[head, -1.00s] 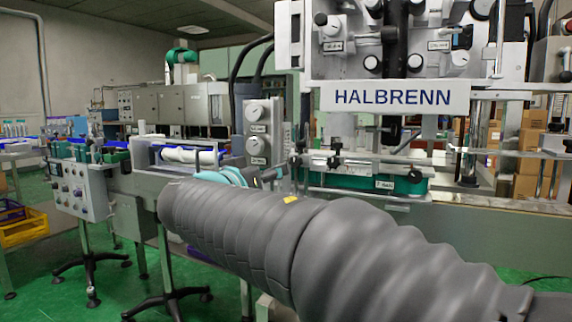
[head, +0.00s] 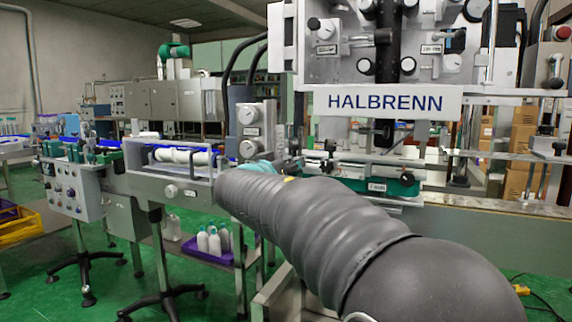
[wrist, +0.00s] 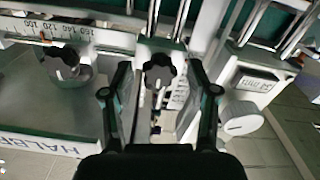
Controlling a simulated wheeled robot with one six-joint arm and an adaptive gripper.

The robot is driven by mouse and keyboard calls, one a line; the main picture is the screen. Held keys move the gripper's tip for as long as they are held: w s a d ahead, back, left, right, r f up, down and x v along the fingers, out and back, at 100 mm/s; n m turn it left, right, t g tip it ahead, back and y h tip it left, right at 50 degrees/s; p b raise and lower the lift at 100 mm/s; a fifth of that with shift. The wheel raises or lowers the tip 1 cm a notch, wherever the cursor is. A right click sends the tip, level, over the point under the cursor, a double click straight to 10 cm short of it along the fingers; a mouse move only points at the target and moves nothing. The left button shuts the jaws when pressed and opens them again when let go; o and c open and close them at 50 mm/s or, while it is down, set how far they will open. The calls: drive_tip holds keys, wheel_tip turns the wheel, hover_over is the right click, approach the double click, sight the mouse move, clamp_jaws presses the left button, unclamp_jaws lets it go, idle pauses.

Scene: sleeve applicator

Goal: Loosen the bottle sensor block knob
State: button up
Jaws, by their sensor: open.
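A black lobed knob (wrist: 158,70) shows in the wrist view between the two fingers of my gripper (wrist: 158,78). The fingers stand apart on either side of it, with gaps visible, and do not appear to touch it. The knob sits on a narrow metal bracket with rods. I cannot read a label that names it as the sensor block knob. In the head view my grey-sleeved arm hides most of the gripper and that knob; only a teal part of my wrist (head: 262,168) shows.
A second black knob (wrist: 62,62) sits left, below a ruler scale (wrist: 48,41). A pale round knob (wrist: 240,118) is at right. In the head view a HALBRENN panel (head: 385,101) overhangs, and a purple tray (head: 207,252) of white bottles stands below the conveyor.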

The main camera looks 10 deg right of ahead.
clamp_jaws()
idle(1.3)
